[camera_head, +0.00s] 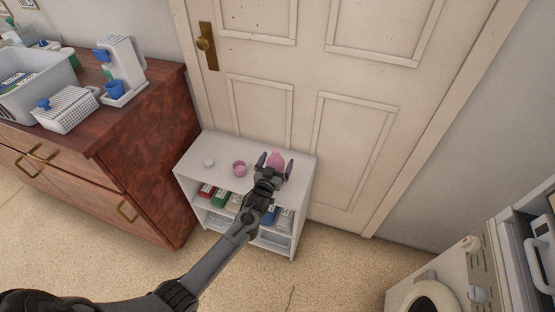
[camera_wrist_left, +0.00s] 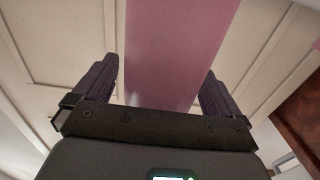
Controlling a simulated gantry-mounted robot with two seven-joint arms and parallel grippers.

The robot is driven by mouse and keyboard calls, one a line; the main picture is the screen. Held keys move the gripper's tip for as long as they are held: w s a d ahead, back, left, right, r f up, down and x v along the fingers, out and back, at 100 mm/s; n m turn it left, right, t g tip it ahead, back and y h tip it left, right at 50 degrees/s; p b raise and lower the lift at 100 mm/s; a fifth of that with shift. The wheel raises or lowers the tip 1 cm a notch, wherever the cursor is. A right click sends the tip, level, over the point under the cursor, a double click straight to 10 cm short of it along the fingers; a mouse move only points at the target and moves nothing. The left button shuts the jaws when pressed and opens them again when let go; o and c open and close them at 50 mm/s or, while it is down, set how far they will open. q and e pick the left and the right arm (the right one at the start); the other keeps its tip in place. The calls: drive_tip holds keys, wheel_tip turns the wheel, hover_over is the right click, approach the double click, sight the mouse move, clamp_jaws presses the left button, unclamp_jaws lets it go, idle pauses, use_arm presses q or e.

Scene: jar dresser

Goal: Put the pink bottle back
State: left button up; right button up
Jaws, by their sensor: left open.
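The pink bottle (camera_head: 276,158) stands on top of the small white shelf unit (camera_head: 222,150), near its right end, in the head view. My left gripper (camera_head: 273,163) is at the bottle with its fingers open. In the left wrist view the bottle (camera_wrist_left: 175,50) fills the space between the two dark fingers (camera_wrist_left: 160,88), with a gap on each side. The bottle's lower part is hidden by the gripper in the head view. My right gripper is not in view.
A brown dresser (camera_head: 150,120) is at left, a door (camera_head: 300,60) behind, a white appliance (camera_head: 440,285) at lower right.

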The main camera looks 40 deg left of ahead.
use_arm(q)
drive_tip(key=s+d+m+g+h+p, duration=0.2)
drive_tip(key=s+d+g+h, duration=0.15)
drive_tip(key=s+d, duration=0.55)
drive_tip(key=s+d+m+g+h+p, duration=0.15)
drive_tip(key=s+d+g, duration=0.3)
drive_tip(key=s, duration=0.85)
drive_tip(key=s+d+r+m+g, duration=0.1)
drive_tip(key=s+d+r+g, duration=0.1)
drive_tip(key=s, duration=0.6)
drive_tip(key=s+d+r+m+g+h, duration=0.1)
drive_tip(key=s+d+r+g, duration=0.1)
drive_tip(key=s, duration=0.6)
drive_tip(key=shift+d+g, duration=0.7)
drive_tip(key=shift+d, duration=0.05)
drive_tip(key=shift+w+r, duration=0.1)
drive_tip(key=shift+r, duration=0.1)
wheel_tip(320, 180, up, 45)
drive_tip(key=p, duration=4.5)
drive_tip(key=shift+f, duration=0.1)
